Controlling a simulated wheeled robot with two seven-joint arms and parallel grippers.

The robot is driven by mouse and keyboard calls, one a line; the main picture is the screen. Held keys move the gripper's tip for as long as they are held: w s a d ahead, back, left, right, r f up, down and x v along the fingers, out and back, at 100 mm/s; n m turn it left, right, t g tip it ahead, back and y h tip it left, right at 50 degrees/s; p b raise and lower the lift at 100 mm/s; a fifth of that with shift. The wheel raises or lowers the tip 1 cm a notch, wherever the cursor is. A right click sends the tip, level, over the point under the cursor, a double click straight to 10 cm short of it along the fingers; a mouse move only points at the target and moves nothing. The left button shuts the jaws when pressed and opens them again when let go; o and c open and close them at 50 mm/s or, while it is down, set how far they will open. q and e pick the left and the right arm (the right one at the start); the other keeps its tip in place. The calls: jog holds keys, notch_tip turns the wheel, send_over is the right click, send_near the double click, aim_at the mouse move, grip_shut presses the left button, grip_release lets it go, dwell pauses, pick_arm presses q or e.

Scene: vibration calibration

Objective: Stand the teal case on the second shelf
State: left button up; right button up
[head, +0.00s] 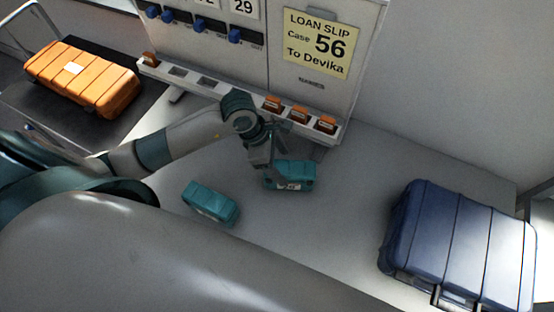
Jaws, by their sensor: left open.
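Two small teal cases are on the grey table. One teal case (296,174) with a white label lies at the middle, below the panel. The other teal case (210,203) lies to its left and nearer to me, set at an angle. My left gripper (274,172) is open and points down at the left end of the labelled case, partly covering it. I cannot tell whether the fingers touch it. My right gripper is not in view. I cannot pick out a second shelf in this view.
An upright panel carries a "LOAN SLIP Case 56 To Devika" note (317,43), blue knobs and a ledge (219,91) with small orange blocks. A large orange case (84,76) lies on a dark surface at left. A large blue case (460,240) is at right.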

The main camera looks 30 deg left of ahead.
pick_arm(q)
jog(key=shift+b+v, duration=0.35)
jog(key=shift+v, duration=1.15)
jog(key=shift+f, duration=0.1)
